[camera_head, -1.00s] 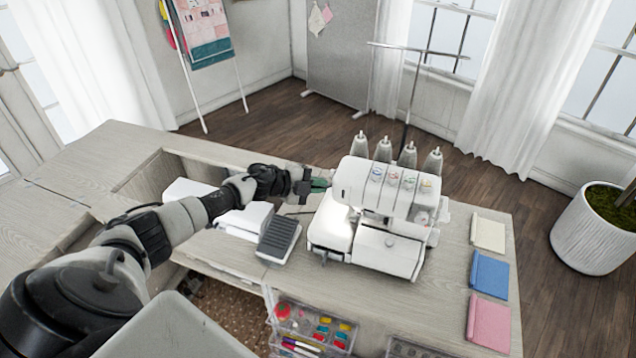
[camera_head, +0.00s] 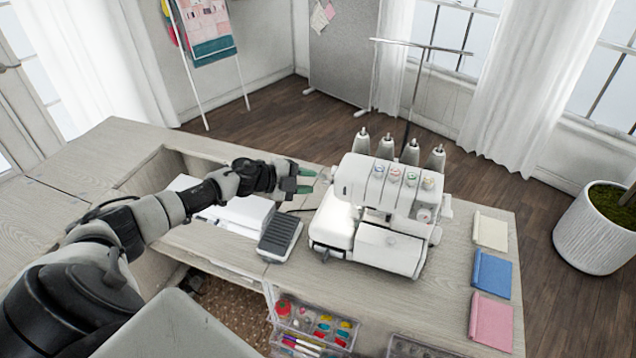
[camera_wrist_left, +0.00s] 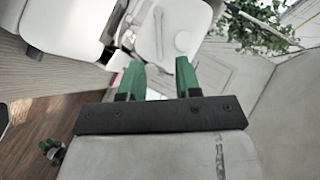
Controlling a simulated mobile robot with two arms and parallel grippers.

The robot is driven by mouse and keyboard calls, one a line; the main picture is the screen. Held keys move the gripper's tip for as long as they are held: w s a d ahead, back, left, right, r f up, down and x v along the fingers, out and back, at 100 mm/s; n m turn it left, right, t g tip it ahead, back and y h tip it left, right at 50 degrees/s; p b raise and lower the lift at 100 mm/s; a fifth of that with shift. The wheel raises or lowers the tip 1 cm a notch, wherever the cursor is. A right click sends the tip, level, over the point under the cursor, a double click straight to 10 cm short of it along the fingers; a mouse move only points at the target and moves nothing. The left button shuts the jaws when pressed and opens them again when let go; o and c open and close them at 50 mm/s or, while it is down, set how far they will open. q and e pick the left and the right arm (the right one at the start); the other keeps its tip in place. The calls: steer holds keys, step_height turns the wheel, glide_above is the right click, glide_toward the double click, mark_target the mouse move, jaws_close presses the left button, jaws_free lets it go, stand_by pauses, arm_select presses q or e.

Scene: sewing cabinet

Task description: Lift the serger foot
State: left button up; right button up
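The white serger (camera_head: 385,215) stands upright on the wooden cabinet top, with several spool cones along its back. Its presser foot and any foot lever are too small or hidden to make out in the head view. My left gripper (camera_head: 306,181) is at the serger's left side, beside its upper body and apart from it. Its two green fingertips are spread with nothing visible between them. In the left wrist view the open fingers (camera_wrist_left: 160,76) point towards white surfaces, one bearing a grey, spoon-like shape (camera_wrist_left: 182,42) that I cannot identify. My right gripper is not in view.
A dark ribbed pedal (camera_head: 280,238) lies left of the serger, next to a white block. Cream, blue (camera_head: 491,273) and pink fabric squares lie to the right. A clear organiser (camera_head: 315,325) sits at the front. A rail stand rises behind the serger.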

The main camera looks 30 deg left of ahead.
arm_select(q)
steer(key=b+v, duration=0.1)
steer(key=v, duration=0.5)
steer(key=shift+s+r, duration=0.2)
steer(key=shift+s, duration=0.1)
steer(key=shift+a, duration=0.2)
steer(key=shift+d, duration=0.1)
